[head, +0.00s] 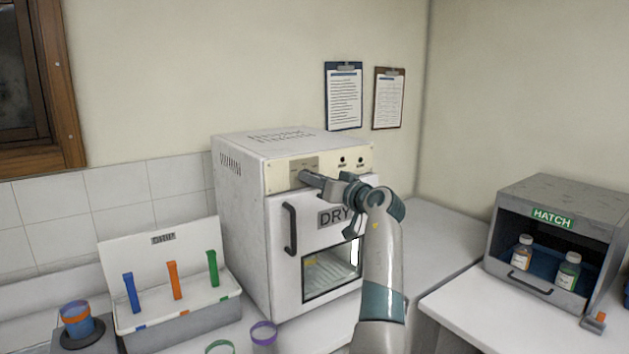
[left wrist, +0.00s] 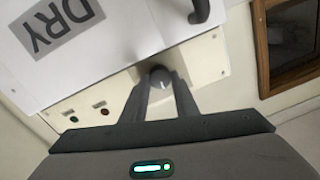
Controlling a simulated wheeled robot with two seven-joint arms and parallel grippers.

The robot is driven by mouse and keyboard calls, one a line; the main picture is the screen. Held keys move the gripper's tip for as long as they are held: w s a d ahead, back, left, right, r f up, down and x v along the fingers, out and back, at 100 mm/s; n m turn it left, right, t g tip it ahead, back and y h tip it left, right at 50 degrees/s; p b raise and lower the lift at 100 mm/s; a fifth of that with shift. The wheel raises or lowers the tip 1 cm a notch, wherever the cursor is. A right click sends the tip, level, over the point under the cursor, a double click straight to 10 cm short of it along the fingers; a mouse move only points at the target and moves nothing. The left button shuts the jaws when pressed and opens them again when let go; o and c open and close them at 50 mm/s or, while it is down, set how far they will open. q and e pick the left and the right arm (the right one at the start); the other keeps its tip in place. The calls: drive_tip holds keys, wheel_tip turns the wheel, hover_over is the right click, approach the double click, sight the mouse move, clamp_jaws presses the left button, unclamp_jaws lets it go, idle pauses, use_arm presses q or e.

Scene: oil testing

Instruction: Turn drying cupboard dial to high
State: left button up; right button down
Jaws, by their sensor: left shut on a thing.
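The drying cupboard (head: 240,220) is a white box with a door marked DRY and a cream control panel (head: 283,174) along its top front. My left gripper (head: 308,179) reaches across the front to the left part of this panel. In the head view the gripper covers the dial. I cannot read the dial's setting. My right gripper is in neither view.
The cupboard door has a dark handle (head: 290,229) and a window. A DRIP rack (head: 180,322) with coloured sticks stands to the left. A grey HATCH box (head: 605,205) with two bottles stands on the right counter. Two clipboards hang on the wall above.

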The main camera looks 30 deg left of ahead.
use_arm(q)
drive_tip(key=shift+m+p, duration=0.4)
drive_tip(key=shift+m, duration=5.3)
drive_tip(key=o, duration=1.1)
drive_tip(key=shift+c, duration=0.2)
drive_tip(key=shift+f, duration=0.15)
